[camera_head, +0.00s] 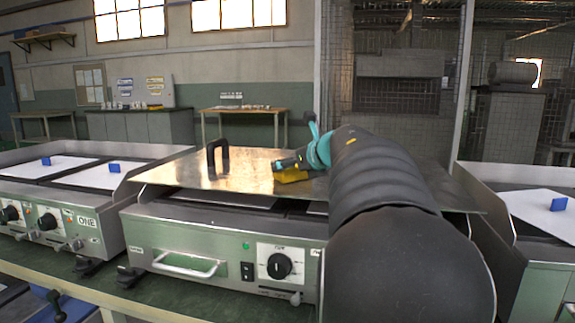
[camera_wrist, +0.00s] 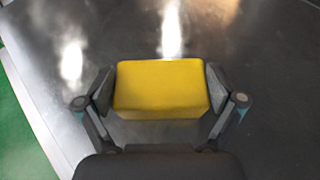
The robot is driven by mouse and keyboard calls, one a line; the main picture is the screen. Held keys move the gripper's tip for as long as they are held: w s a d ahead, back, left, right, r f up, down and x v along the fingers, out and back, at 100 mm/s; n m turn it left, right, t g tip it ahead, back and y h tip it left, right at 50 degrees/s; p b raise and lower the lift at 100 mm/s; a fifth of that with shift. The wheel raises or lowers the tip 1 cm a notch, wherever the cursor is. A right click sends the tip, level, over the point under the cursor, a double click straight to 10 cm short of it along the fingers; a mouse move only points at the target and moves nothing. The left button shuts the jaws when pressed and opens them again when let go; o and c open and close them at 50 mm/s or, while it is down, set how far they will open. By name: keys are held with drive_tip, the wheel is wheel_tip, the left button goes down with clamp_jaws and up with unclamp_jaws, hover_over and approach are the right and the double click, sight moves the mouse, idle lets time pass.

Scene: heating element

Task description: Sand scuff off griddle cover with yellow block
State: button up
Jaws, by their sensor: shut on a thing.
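The griddle cover (camera_head: 190,172) is a flat metal sheet with a black handle (camera_head: 217,155), lying over the middle griddle. The yellow block (camera_head: 291,175) is at the cover's surface, right of the handle. My gripper (camera_head: 284,166) is shut on the yellow block, which shows between both fingers in the wrist view (camera_wrist: 161,88). The block looks level and low over the cover; I cannot tell whether it touches. The cover also fills most of the wrist view (camera_wrist: 270,60), with bright reflections. I cannot make out a scuff. My arm hides the right part of the cover.
The middle griddle's front (camera_head: 215,250) has a dial, a switch and a drawer handle. Griddles with white sheets and blue blocks stand to the left (camera_head: 60,200) and right (camera_head: 540,230). A wire mesh partition (camera_head: 400,90) stands behind. The cover left of the block is clear around the handle.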

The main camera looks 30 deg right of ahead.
sight(301, 184)
drive_tip(key=shift+w+d+f+p, duration=0.15)
drive_tip(key=shift+w+d+p, duration=1)
drive_tip(key=shift+w+d, duration=0.8)
drive_tip(key=shift+s+d, duration=0.15)
drive_tip(key=shift+s, duration=0.05)
drive_tip(key=shift+s, duration=0.1)
drive_tip(key=shift+s+d, duration=0.85)
drive_tip(key=shift+s, duration=0.05)
drive_tip(key=shift+s+a+r+b, duration=0.2)
drive_tip(key=shift+s+a+b, duration=0.25)
drive_tip(key=shift+s+a, duration=1.1)
drive_tip(key=shift+s+a+f+b, duration=0.1)
drive_tip(key=shift+s+a+b, duration=0.15)
drive_tip(key=shift+s+a, duration=0.5)
drive_tip(key=shift+s+a+f+b, duration=0.1)
drive_tip(key=shift+s+a+b, duration=0.1)
drive_tip(key=shift+s+a, duration=0.5)
drive_tip(key=shift+w+a, duration=0.2)
drive_tip(key=shift+r, duration=0.15)
